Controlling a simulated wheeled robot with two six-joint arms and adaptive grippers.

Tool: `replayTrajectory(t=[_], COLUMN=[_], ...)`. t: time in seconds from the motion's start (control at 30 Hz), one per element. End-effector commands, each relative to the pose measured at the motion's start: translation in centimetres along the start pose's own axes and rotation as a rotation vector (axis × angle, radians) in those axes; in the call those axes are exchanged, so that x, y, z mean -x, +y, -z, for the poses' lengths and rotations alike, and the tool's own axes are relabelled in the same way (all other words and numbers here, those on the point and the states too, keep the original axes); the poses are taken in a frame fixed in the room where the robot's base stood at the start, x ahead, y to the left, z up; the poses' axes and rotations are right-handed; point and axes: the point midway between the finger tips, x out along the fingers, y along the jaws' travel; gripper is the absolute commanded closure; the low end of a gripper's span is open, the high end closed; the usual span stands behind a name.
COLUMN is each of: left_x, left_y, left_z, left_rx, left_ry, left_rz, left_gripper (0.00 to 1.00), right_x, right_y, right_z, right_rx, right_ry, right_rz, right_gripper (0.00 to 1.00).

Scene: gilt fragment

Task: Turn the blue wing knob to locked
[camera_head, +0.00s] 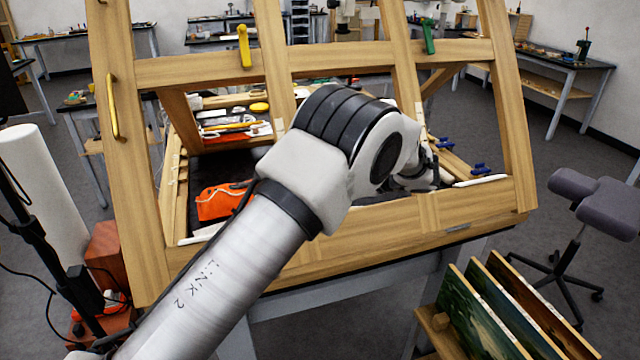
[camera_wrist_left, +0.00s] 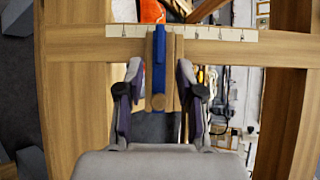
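My right gripper is not in view.
The wooden frame's beams (camera_head: 350,58) surround my arm. A yellow handle (camera_head: 244,46) and a green handle (camera_head: 428,36) are on the upper beam. Painted panels (camera_head: 500,310) stand at lower right, near a grey stool (camera_head: 595,200).

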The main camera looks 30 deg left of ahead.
Motion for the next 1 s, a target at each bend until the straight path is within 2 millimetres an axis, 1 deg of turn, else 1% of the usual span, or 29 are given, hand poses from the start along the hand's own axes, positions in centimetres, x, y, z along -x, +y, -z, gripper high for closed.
replayTrajectory(t=[0.03,0.2,0.3,0.4,0.87,0.93,0.97,1.0], left_x=[1.5,5.7,7.3,8.1,8.1,7.3,6.6,5.2], left_y=[-0.1,0.0,0.0,0.0,0.2,1.3,2.1,3.5], left_z=[0.1,0.1,0.1,0.0,0.1,0.4,0.6,0.8], left_rx=[0.002,0.001,0.001,0.001,-0.003,-0.018,-0.028,-0.047], left_ry=[0.005,0.003,0.001,0.001,-0.001,-0.011,-0.020,-0.039], left_rz=[0.004,0.001,0.001,-0.001,-0.002,-0.007,-0.015,-0.031], left_gripper=[0.64,0.64,0.64,0.64,0.64,0.64,0.64,0.64], right_x=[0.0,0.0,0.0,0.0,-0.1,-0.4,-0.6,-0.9], right_y=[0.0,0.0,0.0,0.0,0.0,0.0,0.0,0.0], right_z=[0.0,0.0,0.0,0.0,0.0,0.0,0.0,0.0], right_rx=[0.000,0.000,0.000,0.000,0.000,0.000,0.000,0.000], right_ry=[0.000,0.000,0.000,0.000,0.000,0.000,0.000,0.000], right_rz=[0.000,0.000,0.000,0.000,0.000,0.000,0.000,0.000], right_gripper=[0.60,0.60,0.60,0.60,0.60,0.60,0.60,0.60])
